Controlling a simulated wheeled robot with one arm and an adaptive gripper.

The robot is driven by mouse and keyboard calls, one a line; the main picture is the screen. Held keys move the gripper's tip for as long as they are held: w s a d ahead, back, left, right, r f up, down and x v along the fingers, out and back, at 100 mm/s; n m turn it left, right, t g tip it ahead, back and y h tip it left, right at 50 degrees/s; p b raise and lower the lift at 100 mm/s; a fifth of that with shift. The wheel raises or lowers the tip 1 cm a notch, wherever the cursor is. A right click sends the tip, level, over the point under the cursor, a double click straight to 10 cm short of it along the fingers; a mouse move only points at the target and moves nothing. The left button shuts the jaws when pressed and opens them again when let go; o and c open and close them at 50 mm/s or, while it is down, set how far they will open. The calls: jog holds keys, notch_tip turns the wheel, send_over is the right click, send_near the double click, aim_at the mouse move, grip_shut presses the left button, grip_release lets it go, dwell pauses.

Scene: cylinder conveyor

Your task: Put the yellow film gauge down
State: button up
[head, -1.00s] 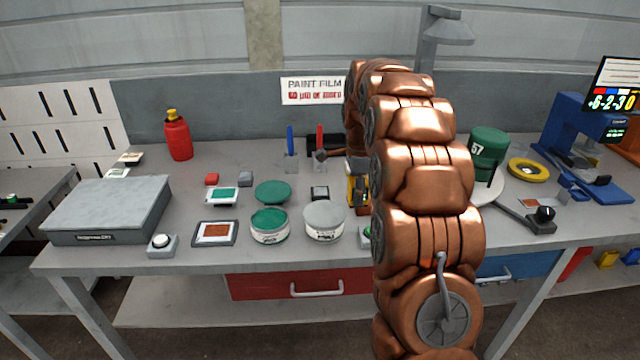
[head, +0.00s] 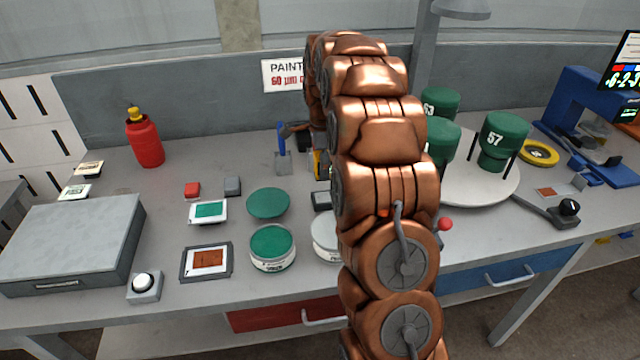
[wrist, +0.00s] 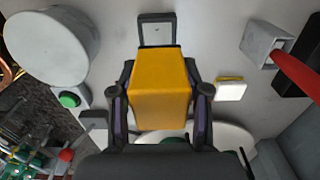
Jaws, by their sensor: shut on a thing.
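The yellow film gauge (wrist: 160,88) is a yellow block between the two fingers of my gripper (wrist: 159,105) in the wrist view. My gripper is shut on it. A small grey square with a dark frame (wrist: 156,30) lies just beyond the gauge on the grey bench top. I cannot tell from this view how high the gauge is above the bench. In the head view my arm covers most of the gripper, and only a sliver of yellow (head: 317,165) shows beside it.
In the wrist view a pale round can (wrist: 52,45) is at upper left and a grey holder with a red handle (wrist: 267,45) at right. In the head view a green-lidded can (head: 272,247), a framed brown panel (head: 206,261) and a turntable with green cylinders (head: 470,190) flank my arm.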

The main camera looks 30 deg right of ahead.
aim_at(323, 197)
jog(key=shift+f+p, duration=1.05)
jog(key=shift+f, duration=2.55)
jog(key=shift+f, duration=0.1)
jog(key=o, duration=1)
